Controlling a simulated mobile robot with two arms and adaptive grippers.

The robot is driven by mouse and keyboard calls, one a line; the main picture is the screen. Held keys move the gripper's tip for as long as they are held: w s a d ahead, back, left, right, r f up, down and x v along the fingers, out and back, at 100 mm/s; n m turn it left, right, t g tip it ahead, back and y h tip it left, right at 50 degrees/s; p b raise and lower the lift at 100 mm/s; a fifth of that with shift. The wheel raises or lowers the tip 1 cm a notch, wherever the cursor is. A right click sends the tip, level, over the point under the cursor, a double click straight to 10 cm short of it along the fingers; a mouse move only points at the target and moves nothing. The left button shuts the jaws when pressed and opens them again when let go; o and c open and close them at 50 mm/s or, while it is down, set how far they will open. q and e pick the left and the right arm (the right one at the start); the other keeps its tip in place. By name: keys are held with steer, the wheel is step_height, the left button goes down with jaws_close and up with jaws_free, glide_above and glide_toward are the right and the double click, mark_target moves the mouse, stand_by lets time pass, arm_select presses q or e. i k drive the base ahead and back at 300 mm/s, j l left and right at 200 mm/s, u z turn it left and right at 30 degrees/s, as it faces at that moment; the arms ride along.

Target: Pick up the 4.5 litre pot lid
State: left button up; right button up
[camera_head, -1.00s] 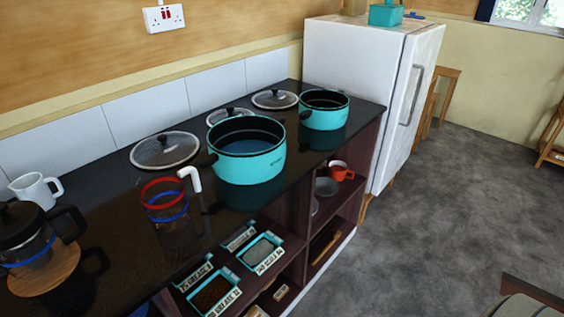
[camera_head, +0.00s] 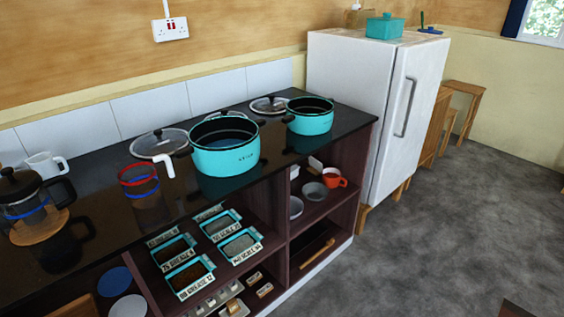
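Three glass pot lids with dark knobs lie on the black worktop (camera_head: 90,210). The left lid (camera_head: 148,146) lies left of the large turquoise pot (camera_head: 225,160), which partly hides it. Another lid is mostly hidden behind that pot. The right lid (camera_head: 266,106) lies beside the smaller turquoise pot (camera_head: 310,122), near the tiled wall. Both pots are uncovered. No litre marking is readable, so I cannot tell which lid is the 4.5 litre one. Neither of my grippers is in view.
A clear jug (camera_head: 143,192) with red and blue bands stands in front of the left lid. A cafetiere (camera_head: 27,198) and white mug (camera_head: 45,165) stand further left. A white fridge (camera_head: 345,95) borders the worktop's right end. Grey floor (camera_head: 440,240) is open at right.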

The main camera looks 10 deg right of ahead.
mark_target(164, 141)
steer(key=i+l, duration=0.1)
steer(key=i, duration=1.5)
